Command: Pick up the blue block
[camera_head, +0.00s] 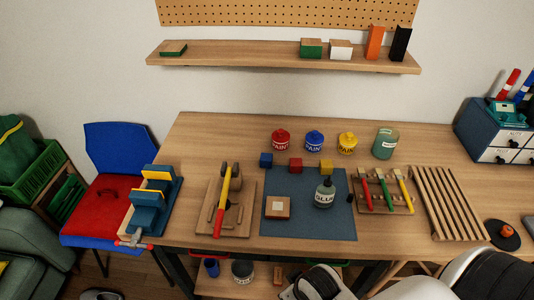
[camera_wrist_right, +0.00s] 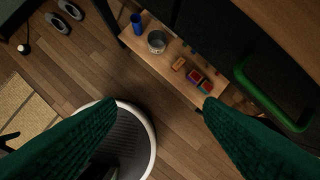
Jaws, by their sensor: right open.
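The blue block (camera_head: 266,160) is a small cube on the wooden table in the head view, at the back left corner of the dark blue mat (camera_head: 308,224). A red block (camera_head: 296,165) and a yellow block (camera_head: 326,167) stand in a row to its right. My right gripper (camera_wrist_right: 160,104) shows in its wrist view as two green fingers spread wide, open and empty, above the floor and away from the blocks. The blue block is not in the wrist view. My left gripper is not in view.
Red, blue and yellow paint pots (camera_head: 314,141) stand behind the blocks. A lower shelf (camera_wrist_right: 178,50) holds a metal can (camera_wrist_right: 157,41).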

